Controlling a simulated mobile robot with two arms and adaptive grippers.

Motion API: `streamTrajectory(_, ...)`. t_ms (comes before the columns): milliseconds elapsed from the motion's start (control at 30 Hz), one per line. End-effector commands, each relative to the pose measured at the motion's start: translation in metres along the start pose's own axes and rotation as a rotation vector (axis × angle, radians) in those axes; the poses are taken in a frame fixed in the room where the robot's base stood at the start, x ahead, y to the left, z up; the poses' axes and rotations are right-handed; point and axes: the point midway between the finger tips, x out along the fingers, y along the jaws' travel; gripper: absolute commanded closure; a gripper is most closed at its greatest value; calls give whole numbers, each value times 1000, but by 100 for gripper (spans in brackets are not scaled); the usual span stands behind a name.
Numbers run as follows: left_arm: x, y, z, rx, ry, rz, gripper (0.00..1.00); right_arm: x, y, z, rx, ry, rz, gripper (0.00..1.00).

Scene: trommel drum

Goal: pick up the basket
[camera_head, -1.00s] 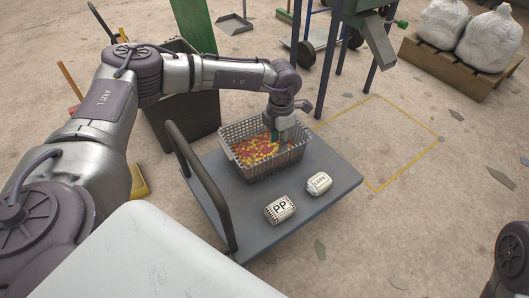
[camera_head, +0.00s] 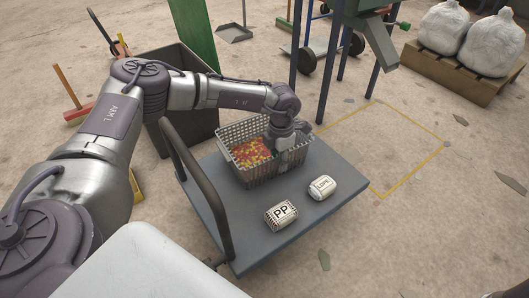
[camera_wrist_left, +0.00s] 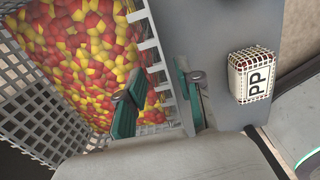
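The basket (camera_head: 262,173) is a grey lattice box holding red and yellow pieces. It stands upright on the flat cart (camera_head: 245,220). In the left wrist view its mesh wall (camera_wrist_left: 40,112) and contents fill the left side. My left gripper (camera_head: 284,158) is down at the basket's right-hand wall. In the wrist view its teal fingers (camera_wrist_left: 158,95) are apart, one on the inner side and one on the outer side of the wall, with a gap between them. Whether either finger touches the wall cannot be told. My right gripper is out of view.
A block marked PP (camera_head: 281,215) and a white block marked LDPE (camera_head: 322,187) lie on the cart near the basket. The cart's handle (camera_head: 195,180) rises at left. A dark bin (camera_head: 190,110) stands behind. A yellow outline (camera_head: 410,165) marks clear floor at right.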

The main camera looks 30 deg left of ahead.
Motion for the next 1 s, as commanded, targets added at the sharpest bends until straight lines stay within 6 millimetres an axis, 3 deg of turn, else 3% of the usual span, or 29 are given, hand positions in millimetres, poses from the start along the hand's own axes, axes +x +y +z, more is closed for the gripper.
streamTrajectory(67,0,0,0,0,0,0,66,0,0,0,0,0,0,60)
streamTrajectory(267,0,0,0,0,0,0,99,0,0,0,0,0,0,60)
streamTrajectory(800,-1,0,1,0,-2,-1,100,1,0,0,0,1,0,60)
streamTrajectory(1000,-10,-1,0,0,-2,-3,100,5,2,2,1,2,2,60)
